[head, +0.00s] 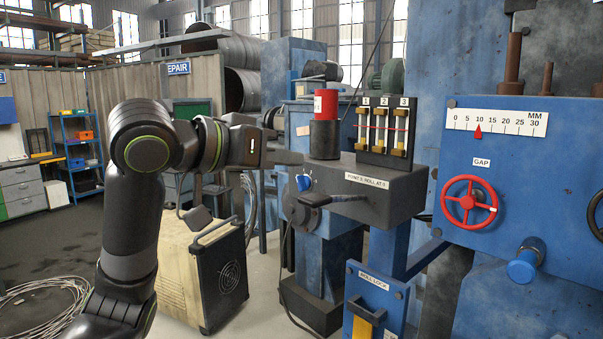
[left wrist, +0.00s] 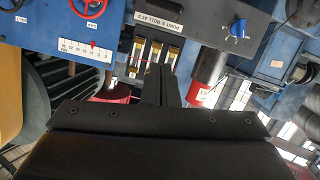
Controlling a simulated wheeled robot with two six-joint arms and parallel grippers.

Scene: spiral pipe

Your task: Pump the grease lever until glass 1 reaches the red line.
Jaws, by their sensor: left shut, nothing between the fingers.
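The grease lever (head: 335,199) is a black handle that juts right from a round pivot on the front of the grey pump box (head: 385,190). Three sight glasses stand in a black panel on the box; glass 1 (head: 364,128) is the leftmost, with a thin red line across the glasses. Its exact level is too small to read. My left gripper (head: 292,158) is shut and empty, left of the box and above the lever, apart from it. Its fingers show in the left wrist view (left wrist: 160,85), with the glasses (left wrist: 155,52) beyond. My right gripper is not in view.
A red-topped black cylinder (head: 325,105) stands on the box beside the glasses. A blue knob (head: 304,182) is on the box front. A gap panel with a red handwheel (head: 468,202) is at right. A wooden-sided trolley (head: 205,270) stands below my arm.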

